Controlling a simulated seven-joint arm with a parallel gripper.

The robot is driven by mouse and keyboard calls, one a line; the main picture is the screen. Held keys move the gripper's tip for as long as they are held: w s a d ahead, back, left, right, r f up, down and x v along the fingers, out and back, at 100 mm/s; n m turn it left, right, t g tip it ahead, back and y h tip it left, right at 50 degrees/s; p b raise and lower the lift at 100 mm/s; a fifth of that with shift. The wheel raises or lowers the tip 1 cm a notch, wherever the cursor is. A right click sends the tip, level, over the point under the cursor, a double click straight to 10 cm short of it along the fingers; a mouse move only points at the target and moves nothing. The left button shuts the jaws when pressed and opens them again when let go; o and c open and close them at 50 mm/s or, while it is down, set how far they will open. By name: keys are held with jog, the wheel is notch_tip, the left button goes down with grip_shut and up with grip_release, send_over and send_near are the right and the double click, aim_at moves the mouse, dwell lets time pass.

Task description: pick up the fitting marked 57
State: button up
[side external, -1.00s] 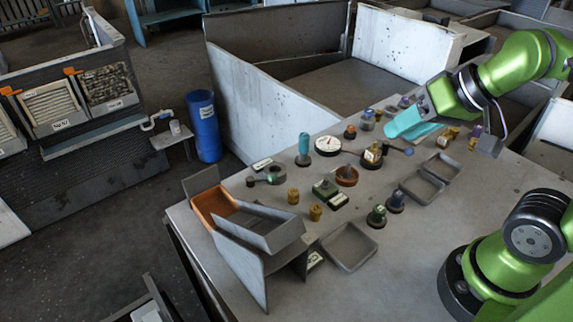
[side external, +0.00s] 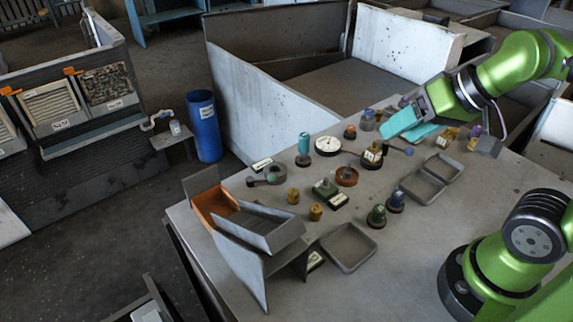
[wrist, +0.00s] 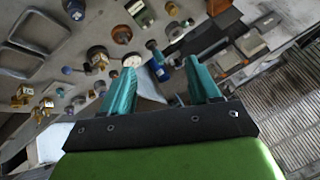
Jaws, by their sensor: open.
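Several small fittings stand on the grey workbench (side external: 370,262), but I cannot read a 57 on any of them. My gripper (side external: 399,138) is above the far right part of the bench, with teal fingers. In the wrist view my gripper (wrist: 161,72) is open and empty, with fittings beyond the fingers. It partly hides pieces behind it in the side view.
A round white gauge (side external: 328,145) and a teal cylinder (side external: 304,146) stand mid-bench. Empty grey trays (side external: 422,187) (side external: 349,247) lie nearer the front. An orange-lined chute (side external: 213,205) stands at the left edge. The surface right of the trays is clear.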

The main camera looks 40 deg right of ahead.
jog(key=w+a+f+n+g+h, duration=0.1)
jog(key=w+a+f+n+g, duration=0.35)
jog(key=w, duration=0.35)
jog(key=w+a+f+n+g+h, duration=0.1)
jog(key=w+a+f+n+g, duration=0.3)
jog(key=w, duration=0.4)
jog(key=n+t, duration=0.1)
jog(key=n, duration=0.1)
send_over(294, 193)
jog(key=f, duration=0.9)
jog(key=shift+s+d+f, duration=0.15)
jog(key=shift+d+f, duration=0.05)
jog(key=shift+f, duration=0.15)
jog(key=shift+a+f, duration=0.1)
jog(key=shift+f, duration=2.8)
jog(key=c, duration=1.1)
